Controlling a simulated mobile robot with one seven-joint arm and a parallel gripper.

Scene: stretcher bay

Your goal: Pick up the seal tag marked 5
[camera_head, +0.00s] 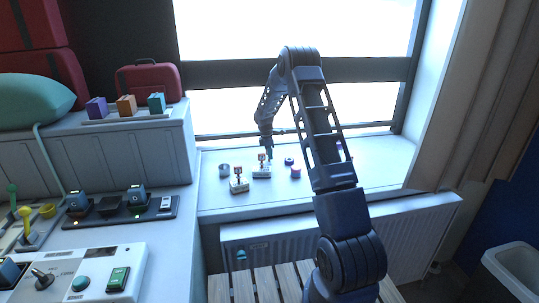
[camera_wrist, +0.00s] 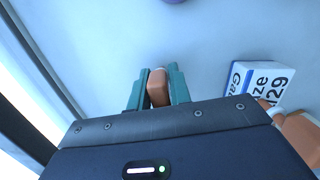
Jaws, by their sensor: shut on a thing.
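My gripper (camera_wrist: 158,90) has its teal fingers closed on a small orange-brown piece (camera_wrist: 158,88), low over the pale window sill. No number shows on this piece, so I cannot tell whether it is the seal tag marked 5. In the head view my gripper (camera_head: 269,153) is at the sill, beside a small white block with a brown upright top (camera_head: 262,173). A similar white block with a brown top (camera_head: 239,186) stands to its left. No tag marking is legible in either view.
A white and blue gauze box (camera_wrist: 258,85) lies right of my gripper, with another orange-brown piece (camera_wrist: 300,132) near it. A grey cup (camera_head: 224,170) and small purple items (camera_head: 295,171) stand on the sill (camera_head: 375,160). The window is behind.

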